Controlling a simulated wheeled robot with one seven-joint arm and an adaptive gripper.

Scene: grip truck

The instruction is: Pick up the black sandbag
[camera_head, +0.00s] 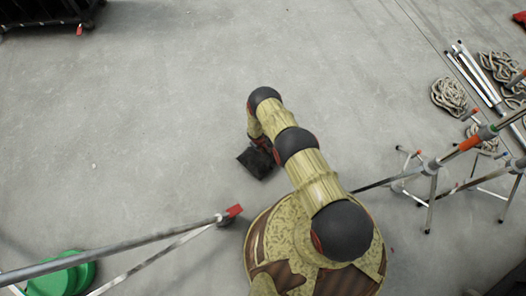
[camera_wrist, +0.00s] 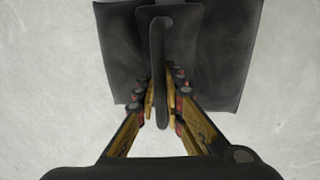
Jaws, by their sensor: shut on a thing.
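The black sandbag (camera_head: 256,163) shows in the head view just beyond the end of my arm, partly hidden by it. In the wrist view the sandbag (camera_wrist: 218,55) fills the top middle, with two dark side panels and a narrow strap-like handle (camera_wrist: 157,60) between them. My gripper (camera_wrist: 161,112) reaches in from the bottom, and its two fingers are closed on the handle. In the head view my gripper (camera_head: 260,144) is mostly hidden under the arm. I cannot tell whether the sandbag touches the floor.
Metal stand legs (camera_head: 120,247) lie at lower left beside a green round object (camera_head: 62,274). More stands (camera_head: 432,166) and coiled ropes (camera_head: 450,96) are at right. A black case (camera_head: 45,12) is at top left.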

